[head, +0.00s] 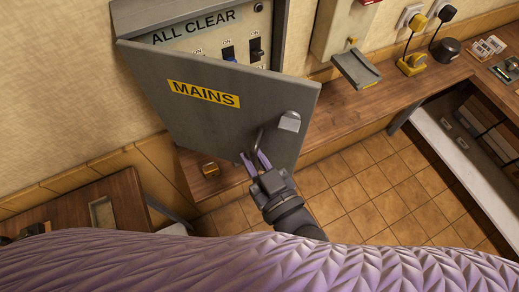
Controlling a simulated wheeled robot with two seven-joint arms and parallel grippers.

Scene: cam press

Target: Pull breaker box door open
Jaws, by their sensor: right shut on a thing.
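The grey breaker box door (215,110) with a yellow MAINS label (203,93) stands partly open, swung out from the breaker box (277,35). Switches and an ALL CLEAR sign (196,29) show inside, above the door's top edge. A thin door handle (259,138) sits near the door's lower right, beside a pale metal latch piece (289,122). My right gripper (257,160) comes from below and is shut on the handle, its purple fingers at the handle's lower end. My left gripper is not in view.
A wooden counter (345,118) runs behind and right of the door. On it are a yellow-handled device (411,65) and a dark round object (447,50). A grey flap (356,68) juts from a wall box. Tiled floor (375,185) is clear.

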